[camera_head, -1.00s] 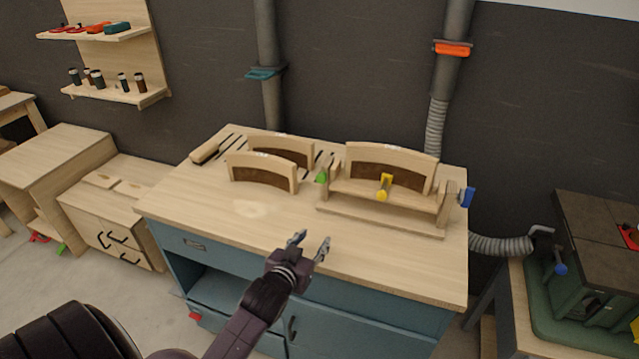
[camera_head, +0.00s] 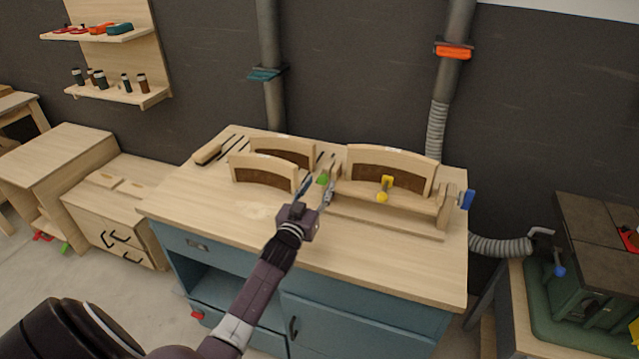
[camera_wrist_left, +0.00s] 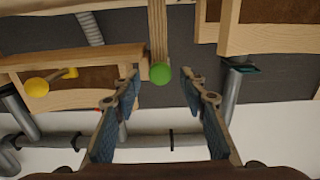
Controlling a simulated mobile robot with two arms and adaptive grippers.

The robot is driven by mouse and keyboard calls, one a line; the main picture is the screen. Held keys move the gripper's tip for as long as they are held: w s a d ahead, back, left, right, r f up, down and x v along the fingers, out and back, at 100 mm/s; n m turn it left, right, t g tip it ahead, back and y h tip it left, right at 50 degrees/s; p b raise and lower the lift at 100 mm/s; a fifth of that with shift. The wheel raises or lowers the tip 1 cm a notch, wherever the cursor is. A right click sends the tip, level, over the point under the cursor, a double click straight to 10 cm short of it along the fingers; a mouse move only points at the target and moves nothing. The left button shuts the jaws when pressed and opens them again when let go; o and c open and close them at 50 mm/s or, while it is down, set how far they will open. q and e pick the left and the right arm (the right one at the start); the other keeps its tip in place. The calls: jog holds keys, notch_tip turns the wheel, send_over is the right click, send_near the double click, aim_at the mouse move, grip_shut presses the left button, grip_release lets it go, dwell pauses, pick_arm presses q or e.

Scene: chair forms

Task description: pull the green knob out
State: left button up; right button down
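The green knob (camera_head: 322,179) sits at the left end of the wooden chair-back form (camera_head: 390,205) on the workbench. In the left wrist view the green knob (camera_wrist_left: 160,74) is a round ball at the end of a wooden bar, lying between the two fingers but a little beyond their tips. My left gripper (camera_head: 318,188) is open, its fingers on either side of the knob in the head view, and it holds nothing. In the left wrist view the open left gripper (camera_wrist_left: 163,85) shows both fingers wide apart. My right gripper is not in view.
A yellow knob (camera_head: 382,196) stands at the form's front and a blue knob (camera_head: 467,198) at its right end. Curved chair-back pieces (camera_head: 262,171) stand left of the gripper. The front of the workbench top (camera_head: 370,259) is clear.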

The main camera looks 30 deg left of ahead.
pick_arm(q)
jog(key=shift+w+a, duration=0.15)
jog(key=shift+w, duration=0.3)
grip_shut()
